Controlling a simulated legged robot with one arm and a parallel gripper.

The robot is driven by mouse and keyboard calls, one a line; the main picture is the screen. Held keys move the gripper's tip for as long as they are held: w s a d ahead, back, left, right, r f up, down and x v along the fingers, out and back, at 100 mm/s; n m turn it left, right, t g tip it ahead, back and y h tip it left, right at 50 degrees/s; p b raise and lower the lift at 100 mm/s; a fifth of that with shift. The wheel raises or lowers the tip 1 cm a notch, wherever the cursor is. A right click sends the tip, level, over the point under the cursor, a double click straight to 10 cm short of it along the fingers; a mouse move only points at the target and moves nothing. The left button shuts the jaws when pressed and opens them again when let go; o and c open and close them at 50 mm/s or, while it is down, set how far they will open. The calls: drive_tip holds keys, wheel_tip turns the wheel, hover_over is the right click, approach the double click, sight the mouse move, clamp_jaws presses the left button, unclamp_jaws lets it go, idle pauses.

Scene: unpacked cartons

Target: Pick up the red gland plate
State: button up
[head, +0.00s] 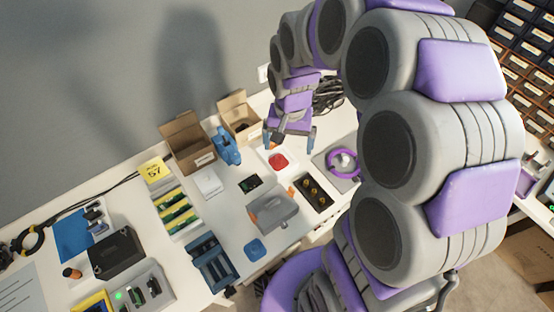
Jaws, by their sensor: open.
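A red piece (278,161), which looks like the red gland plate, lies on a white sheet or pad on the bench in the head view. My gripper (290,143) is open, with its two blue-grey fingers apart. In the picture it is just above the red piece. The gap in height between them is hard to judge.
Two open cardboard cartons (190,145) and a blue tool (226,147) stand to the left. A grey case (272,211), a dark tray with round brass-coloured parts (313,192) and a purple ring (343,163) are nearby. My arm hides much of the right side.

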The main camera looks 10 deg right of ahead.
drive_tip(key=w+f+m, duration=0.2)
drive_tip(key=w+f, duration=0.4)
drive_tip(key=w, duration=0.3)
drive_tip(key=m+p, duration=0.2)
drive_tip(key=m, duration=0.1)
hover_over(279, 156)
wheel_tip(279, 156, down, 6)
drive_tip(key=shift+t, duration=0.4)
drive_tip(key=f, duration=0.3)
drive_tip(key=f+b, duration=0.1)
drive_tip(key=f, duration=0.3)
drive_tip(key=a+f+b, duration=0.1)
drive_tip(key=f, duration=0.3)
drive_tip(key=shift+w+f, duration=0.15)
drive_tip(key=shift+f, duration=0.1)
drive_tip(key=shift+d+f, duration=0.2)
drive_tip(key=shift+f, duration=0.3)
drive_tip(key=shift+d+f, duration=0.2)
drive_tip(key=shift+f, duration=0.25)
wheel_tip(279, 156, down, 4)
drive_tip(key=shift+f+b, duration=0.1)
drive_tip(key=shift+b, duration=0.4)
drive_tip(key=shift+c, duration=0.4)
drive_tip(key=c, duration=1)
drive_tip(key=shift+c, duration=0.2)
